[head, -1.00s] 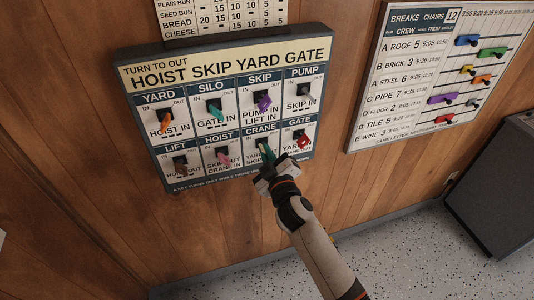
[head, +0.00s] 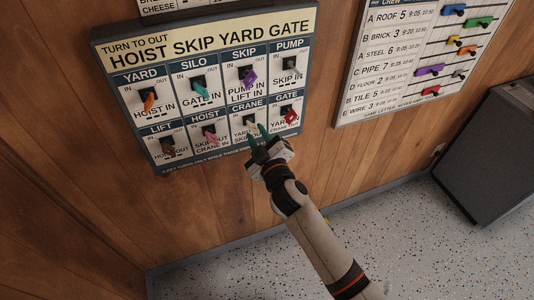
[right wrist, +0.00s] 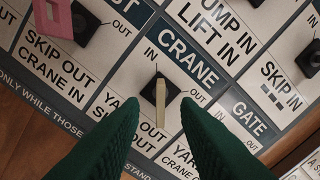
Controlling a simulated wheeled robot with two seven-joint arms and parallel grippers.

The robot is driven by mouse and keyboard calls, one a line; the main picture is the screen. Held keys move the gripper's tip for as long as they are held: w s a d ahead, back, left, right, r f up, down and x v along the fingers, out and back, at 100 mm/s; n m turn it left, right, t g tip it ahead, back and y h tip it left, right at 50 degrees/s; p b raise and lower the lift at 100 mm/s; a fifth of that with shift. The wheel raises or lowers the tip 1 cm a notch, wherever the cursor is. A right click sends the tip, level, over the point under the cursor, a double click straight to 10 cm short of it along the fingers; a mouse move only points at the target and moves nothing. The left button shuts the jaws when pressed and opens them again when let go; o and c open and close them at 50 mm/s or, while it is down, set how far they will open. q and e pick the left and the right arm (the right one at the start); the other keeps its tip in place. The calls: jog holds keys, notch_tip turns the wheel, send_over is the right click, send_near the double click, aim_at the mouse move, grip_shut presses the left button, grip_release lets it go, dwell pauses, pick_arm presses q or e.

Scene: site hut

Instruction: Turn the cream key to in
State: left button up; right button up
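The cream key (right wrist: 160,102) sits in the black switch under the CRANE label in the right wrist view. Its handle points straight down in that picture; the thin tip at its other end points up by the word IN, while OUT lies to its right. In the head view the CRANE switch (head: 249,121) is in the lower row of the key board (head: 100,52). My right gripper (right wrist: 158,112) is open, with one green finger on each side of the key and a gap to it. It shows in the head view (head: 259,138) just below the CRANE switch. My left gripper is not in view.
A red key (head: 290,117) at GATE is close on the right, a pink key (head: 210,135) at HOIST on the left. A purple key (head: 248,79) is above. A schedule board (head: 350,95) hangs at right; a dark cabinet (head: 485,150) stands on the floor.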

jog(key=b+v, duration=0.1)
jog(key=v, duration=0.8)
jog(key=shift+s, duration=0.3)
jog(key=s+d+f+m+g+h, duration=0.1)
jog(key=s+d+f+g, duration=0.2)
jog(key=f, duration=0.9)
jog(key=s+d+f+m+g+h, duration=0.1)
jog(key=s+d+f+m+g, duration=0.15)
jog(key=f, duration=0.95)
jog(key=s+d+f+m+g+h, duration=0.1)
jog(key=s+d+f+g+h, duration=0.2)
jog(key=f, duration=0.9)
jog(key=s+d+f+m+g, duration=0.1)
jog(key=s+d+f+g, duration=0.1)
jog(key=s+f, duration=0.4)
jog(key=s+d+f+m+g, duration=0.2)
jog(key=s+d+f, duration=0.3)
jog(key=s, duration=1.1)
jog(key=s+d+f+m+g, duration=0.2)
jog(key=s+f, duration=0.5)
jog(key=s, duration=0.4)
jog(key=shift+d+f+g+h, duration=0.35)
jog(key=shift+d+g, duration=0.5)
jog(key=shift+d, duration=0.35)
